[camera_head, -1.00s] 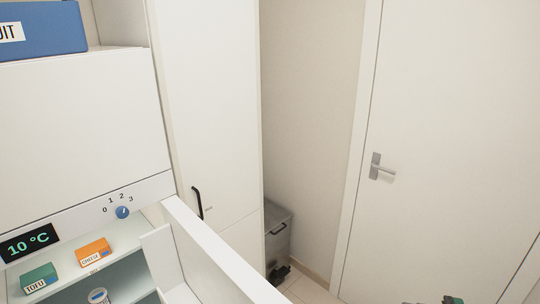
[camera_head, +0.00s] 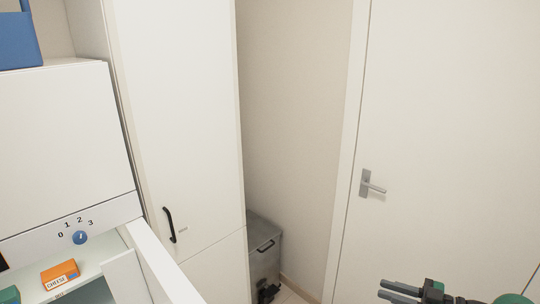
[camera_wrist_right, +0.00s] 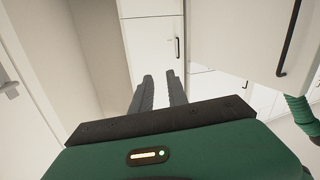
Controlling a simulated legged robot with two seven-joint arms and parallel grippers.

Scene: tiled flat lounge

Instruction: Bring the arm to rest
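My right gripper (camera_head: 382,290) is at the lower right of the head view, in front of the white door (camera_head: 455,130). Its two dark fingers point left, with a gap between them. In the right wrist view the fingers (camera_wrist_right: 159,76) are parted and nothing shows between them. The gripper is in the air and does not appear to touch anything. My left gripper is not seen in either view.
At left, an open fridge compartment holds an orange cheese box (camera_head: 59,275) below a dial (camera_head: 80,238). A white edge (camera_head: 160,262) juts forward there. A tall white cabinet (camera_head: 185,110) and a grey bin (camera_head: 263,262) stand beyond, left of the door.

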